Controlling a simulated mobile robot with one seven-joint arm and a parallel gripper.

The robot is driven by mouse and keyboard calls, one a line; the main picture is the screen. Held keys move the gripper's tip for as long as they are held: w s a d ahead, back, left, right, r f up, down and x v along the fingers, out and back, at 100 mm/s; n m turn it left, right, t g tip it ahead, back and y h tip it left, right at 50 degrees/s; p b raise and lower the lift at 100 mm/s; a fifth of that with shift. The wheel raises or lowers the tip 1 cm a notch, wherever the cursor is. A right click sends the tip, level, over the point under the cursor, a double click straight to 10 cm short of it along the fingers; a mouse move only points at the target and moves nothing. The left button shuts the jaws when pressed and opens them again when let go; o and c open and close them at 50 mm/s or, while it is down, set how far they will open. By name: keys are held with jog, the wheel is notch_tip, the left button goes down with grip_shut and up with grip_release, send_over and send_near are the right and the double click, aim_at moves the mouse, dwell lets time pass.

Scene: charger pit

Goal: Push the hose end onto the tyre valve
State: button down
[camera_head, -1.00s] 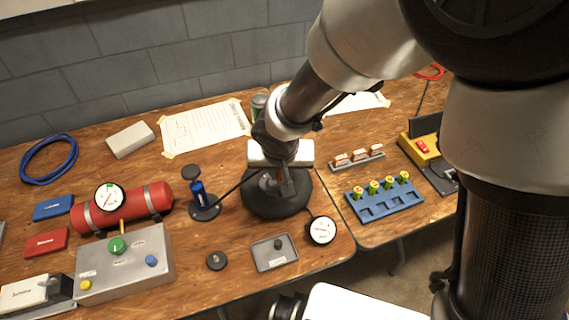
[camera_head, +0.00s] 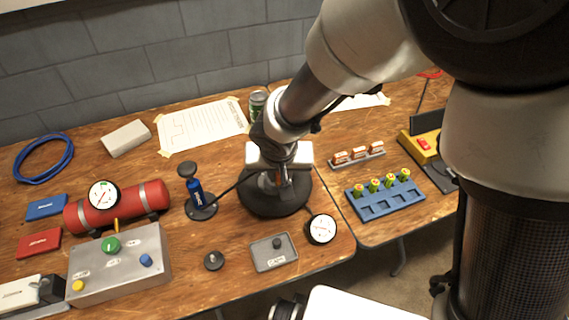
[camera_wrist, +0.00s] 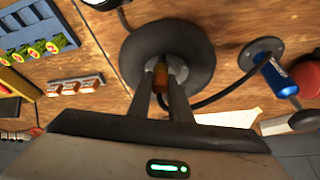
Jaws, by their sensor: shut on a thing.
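The black tyre (camera_head: 252,207) lies flat on the wooden bench, and it fills the upper middle of the wrist view (camera_wrist: 195,45). My gripper (camera_wrist: 162,84) is over the tyre, its fingers shut on the brass-brown hose end (camera_wrist: 160,74). The black hose (camera_wrist: 212,100) runs from between the fingers to the blue pump (camera_head: 195,190), left of the tyre in the head view. The tyre valve cannot be told apart; the fingers and hose end cover the tyre's middle. I cannot tell whether the hose end touches the valve.
A round gauge (camera_head: 321,229) and a grey tray (camera_head: 274,253) are in front of the tyre. A blue battery rack (camera_head: 385,198) is to the right. A red tank (camera_head: 140,200) and a grey control box (camera_head: 125,270) are to the left. A can (camera_head: 257,103) stands behind.

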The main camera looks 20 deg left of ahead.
jog(key=shift+f+b, duration=0.3)
jog(key=shift+f, duration=0.05)
jog(key=c, duration=1.5)
grip_release()
jog(key=shift+c, duration=0.2)
jog(key=shift+r, duration=0.15)
jog(key=p+v, duration=0.5)
jog(key=v, duration=1.2)
jog(key=shift+r, duration=0.15)
